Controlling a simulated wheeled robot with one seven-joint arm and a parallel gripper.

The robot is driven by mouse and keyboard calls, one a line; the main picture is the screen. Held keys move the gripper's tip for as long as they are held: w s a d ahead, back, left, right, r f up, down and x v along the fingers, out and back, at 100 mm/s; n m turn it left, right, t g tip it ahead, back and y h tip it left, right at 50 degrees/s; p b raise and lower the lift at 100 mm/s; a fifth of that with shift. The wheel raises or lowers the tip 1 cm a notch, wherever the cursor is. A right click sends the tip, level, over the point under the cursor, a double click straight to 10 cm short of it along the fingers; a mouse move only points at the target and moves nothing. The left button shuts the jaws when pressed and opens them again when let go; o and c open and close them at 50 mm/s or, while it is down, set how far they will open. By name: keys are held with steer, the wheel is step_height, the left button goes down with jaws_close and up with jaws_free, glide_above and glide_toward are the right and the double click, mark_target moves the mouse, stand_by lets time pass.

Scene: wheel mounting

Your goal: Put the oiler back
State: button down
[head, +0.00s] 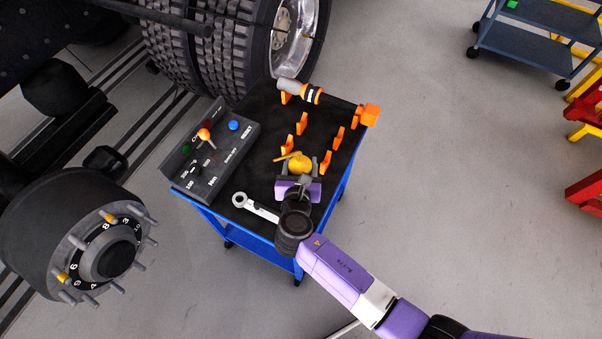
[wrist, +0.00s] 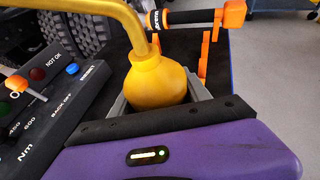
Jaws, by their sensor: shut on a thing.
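The oiler (head: 300,162) is a yellow can with a bent spout. In the wrist view the oiler (wrist: 157,80) stands between the grey fingers of my gripper (wrist: 160,100), and its spout runs up and to the left. My gripper (head: 302,170) is shut on it, above the near part of the cart's black top (head: 262,178). In the head view the spout points left. The oiler's base is hidden by my gripper, and I cannot tell whether it touches the cart top.
A control box (head: 213,152) stands on the cart's left side. Orange holders (head: 302,124) rise from the top, and a grey and orange tool (head: 298,91) lies at the back. A wrench (head: 254,207) lies at the near left edge. A wheel hub (head: 100,240) is further left.

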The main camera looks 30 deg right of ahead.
steer(key=shift+f+b, duration=0.5)
steer(key=shift+f, duration=1.95)
steer(key=shift+f, duration=0.15)
steer(key=c, duration=0.5)
jaws_free()
steer(key=shift+s+r, duration=0.15)
steer(key=shift+r, duration=0.1)
steer(key=v, duration=1.1)
steer(key=shift+s+a+r+p, duration=0.1)
steer(key=shift+s+a+p, duration=0.2)
steer(key=shift+p, duration=0.1)
